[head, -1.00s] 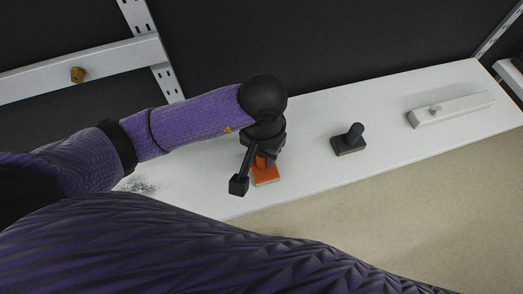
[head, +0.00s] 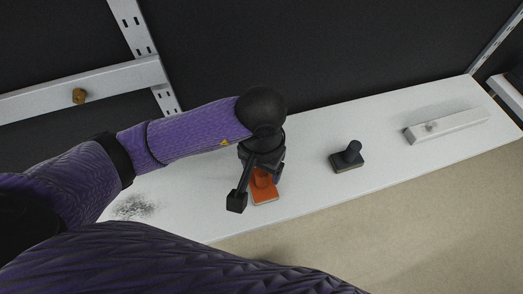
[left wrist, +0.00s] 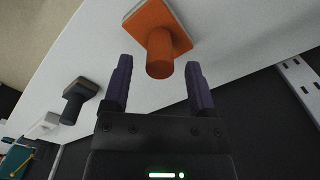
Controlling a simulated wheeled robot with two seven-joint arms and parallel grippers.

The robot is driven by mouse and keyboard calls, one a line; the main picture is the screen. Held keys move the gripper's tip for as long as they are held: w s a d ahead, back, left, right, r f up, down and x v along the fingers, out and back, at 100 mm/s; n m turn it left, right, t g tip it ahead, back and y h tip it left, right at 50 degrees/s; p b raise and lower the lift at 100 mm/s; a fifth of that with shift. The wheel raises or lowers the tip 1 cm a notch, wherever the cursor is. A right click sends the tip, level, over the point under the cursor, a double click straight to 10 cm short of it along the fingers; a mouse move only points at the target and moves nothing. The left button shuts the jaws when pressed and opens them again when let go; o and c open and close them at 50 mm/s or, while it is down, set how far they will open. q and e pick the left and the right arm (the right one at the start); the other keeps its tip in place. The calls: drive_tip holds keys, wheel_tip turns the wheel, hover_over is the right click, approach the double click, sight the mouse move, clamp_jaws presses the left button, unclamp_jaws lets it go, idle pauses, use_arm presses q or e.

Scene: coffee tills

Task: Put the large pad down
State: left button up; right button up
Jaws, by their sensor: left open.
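The orange pad (head: 264,197) with an upright round handle lies flat on the white counter (head: 210,215), below my left gripper (head: 262,172). In the left wrist view the orange pad (left wrist: 168,25) is ahead of my left gripper (left wrist: 159,72). Its handle end shows between the two open fingertips, with a gap on each side. My left gripper is open and holds nothing. A smaller dark pad (head: 347,163) with a black handle stands on the counter to the right; it also shows in the left wrist view (left wrist: 76,97). My right gripper is out of view.
A long white block (head: 450,126) with a small knob lies at the counter's right. A dark smudge (head: 133,207) marks the left end. A white rail with a brass knob (head: 79,96) runs along the back wall. The counter between the two pads is clear.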

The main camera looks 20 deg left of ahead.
sight(262, 172)
use_arm(q)
wheel_tip(262, 172, up, 10)
drive_tip(key=p, duration=0.1)
